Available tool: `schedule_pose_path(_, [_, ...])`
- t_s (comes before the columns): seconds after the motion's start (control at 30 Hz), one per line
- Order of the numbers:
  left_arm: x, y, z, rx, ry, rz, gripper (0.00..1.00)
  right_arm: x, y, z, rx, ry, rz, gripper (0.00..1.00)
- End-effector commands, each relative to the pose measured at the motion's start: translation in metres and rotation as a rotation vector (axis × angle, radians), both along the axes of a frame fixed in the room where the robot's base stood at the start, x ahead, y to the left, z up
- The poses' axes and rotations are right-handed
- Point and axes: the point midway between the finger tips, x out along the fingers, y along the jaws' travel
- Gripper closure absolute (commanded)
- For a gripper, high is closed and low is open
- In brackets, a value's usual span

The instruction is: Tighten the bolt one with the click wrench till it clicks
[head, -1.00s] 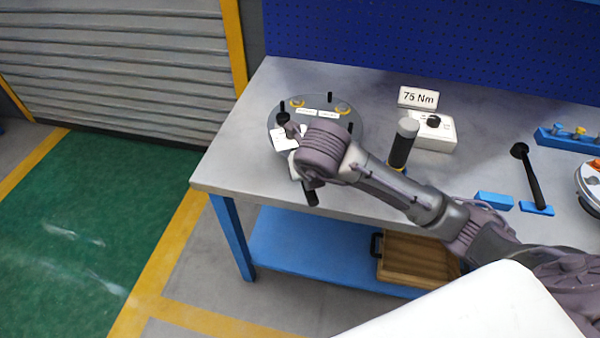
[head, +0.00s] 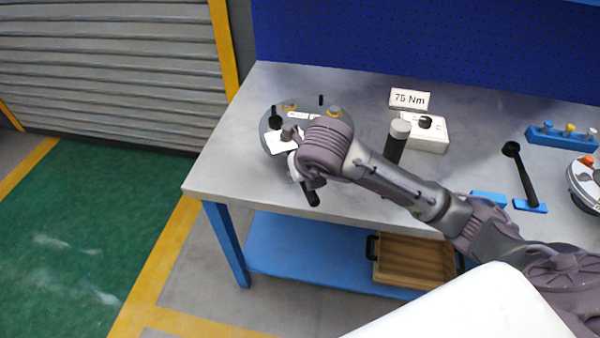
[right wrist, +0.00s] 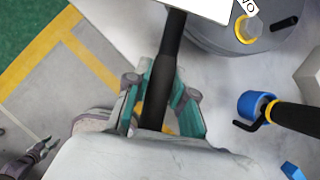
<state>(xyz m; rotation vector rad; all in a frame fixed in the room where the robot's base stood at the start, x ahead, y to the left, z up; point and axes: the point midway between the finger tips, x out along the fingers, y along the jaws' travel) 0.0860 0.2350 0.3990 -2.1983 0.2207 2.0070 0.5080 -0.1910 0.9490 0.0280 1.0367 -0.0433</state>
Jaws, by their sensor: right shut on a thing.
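The flanged shell (head: 268,143), a round grey disc with upright bolts and yellow-ringed bolts, sits at the bench's left end. The click wrench's black head (head: 274,119) is at the disc's left side, over a bolt position; the bolt under it is hidden. My right gripper (right wrist: 158,100) is shut on the wrench's black handle (right wrist: 170,48), whose end (head: 312,198) sticks out over the bench's front edge. A white plate (head: 281,141) lies over part of the disc beside my wrist. What seems to be my left gripper (right wrist: 35,158) shows small at lower left of the wrist view; its opening is unclear.
Right of the disc stand a black-handled tool (head: 396,146), a white box with a knob (head: 425,135) and a "75 Nm" sign (head: 410,99). Farther right are another black tool (head: 523,172) and a blue rack (head: 560,136). A wooden crate (head: 415,262) is on the shelf below.

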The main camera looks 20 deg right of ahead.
Motion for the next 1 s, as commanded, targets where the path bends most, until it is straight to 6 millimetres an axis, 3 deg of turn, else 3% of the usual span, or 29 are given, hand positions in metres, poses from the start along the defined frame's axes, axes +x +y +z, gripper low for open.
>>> schedule_pose_path(0.3, [0.000,0.000,0.012,0.000,0.000,0.000,0.60,0.002,0.000,0.024,0.004,-0.013,0.000,1.00])
schedule_pose_path(1.0, [0.000,0.000,0.030,0.000,0.000,0.000,0.60,0.002,0.000,0.058,0.002,-0.013,0.001,1.00])
